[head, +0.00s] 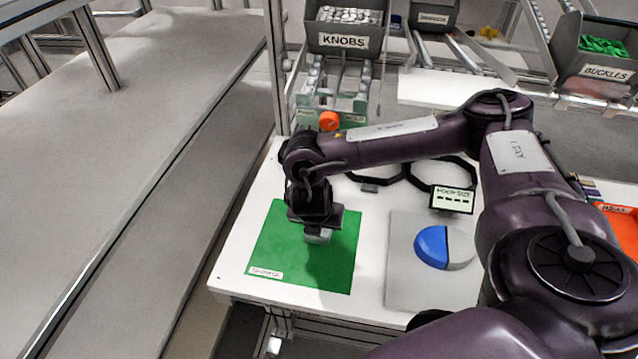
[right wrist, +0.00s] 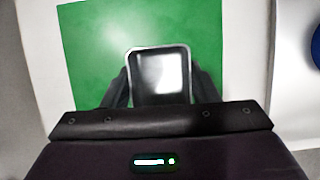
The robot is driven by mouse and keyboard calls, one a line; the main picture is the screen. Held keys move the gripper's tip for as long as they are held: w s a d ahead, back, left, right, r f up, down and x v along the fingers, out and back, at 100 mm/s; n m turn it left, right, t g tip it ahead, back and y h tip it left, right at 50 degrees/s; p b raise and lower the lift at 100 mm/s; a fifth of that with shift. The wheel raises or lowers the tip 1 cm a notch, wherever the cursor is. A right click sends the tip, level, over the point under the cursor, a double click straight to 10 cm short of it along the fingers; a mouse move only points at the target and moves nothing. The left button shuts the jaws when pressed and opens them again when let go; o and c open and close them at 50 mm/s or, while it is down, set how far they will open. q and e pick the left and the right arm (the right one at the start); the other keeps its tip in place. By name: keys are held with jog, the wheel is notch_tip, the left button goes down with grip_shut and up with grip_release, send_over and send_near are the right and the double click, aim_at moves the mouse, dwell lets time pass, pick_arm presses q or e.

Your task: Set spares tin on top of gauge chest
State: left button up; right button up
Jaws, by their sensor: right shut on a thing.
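My right gripper (head: 318,232) is shut on a small silver-grey tin (head: 317,237), taken to be the spares tin, over the green mat (head: 285,262). In the right wrist view the tin (right wrist: 160,73) sits between the two dark fingers, its shiny rectangular top facing the camera. I cannot tell whether its underside touches the mat. No thing is readably marked as the gauge chest, so I cannot tell which it is. My left gripper is not in view.
A clear greenish fixture with an orange knob (head: 329,121) stands at the back left. Black rings (head: 442,172), a hoop-size sign (head: 453,199) and a grey board (head: 405,280) with a blue-and-grey disc (head: 432,247) lie right of the mat. Bins labelled KNOBS (head: 344,41) and BUCKLES (head: 607,72) stand behind.

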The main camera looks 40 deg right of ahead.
jog(key=shift+f, duration=2.45)
jog(key=o, duration=1)
jog(key=shift+f, duration=0.1)
